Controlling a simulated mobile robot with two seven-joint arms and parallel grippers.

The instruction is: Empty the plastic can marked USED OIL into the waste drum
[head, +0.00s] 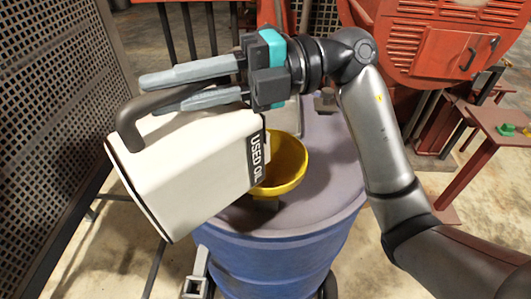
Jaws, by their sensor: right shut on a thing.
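The white plastic can (190,165) marked USED OIL is tipped well over in the head view, its dark label strip beside the yellow funnel (287,165). My right gripper (152,96) is shut on the can's dark grey handle (127,125), with its fingers lying along the can's upper side. The funnel sits on top of the blue waste drum (275,262). The can's mouth is hidden, and no flowing oil shows. I cannot tell whether the can touches the funnel. My left gripper is not in view.
A dark perforated panel (70,120) stands at the left. Red machinery (425,75) stands behind, at the right. A small red table (500,125) with a green part (507,129) is at the far right. Bare concrete floor shows at lower left.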

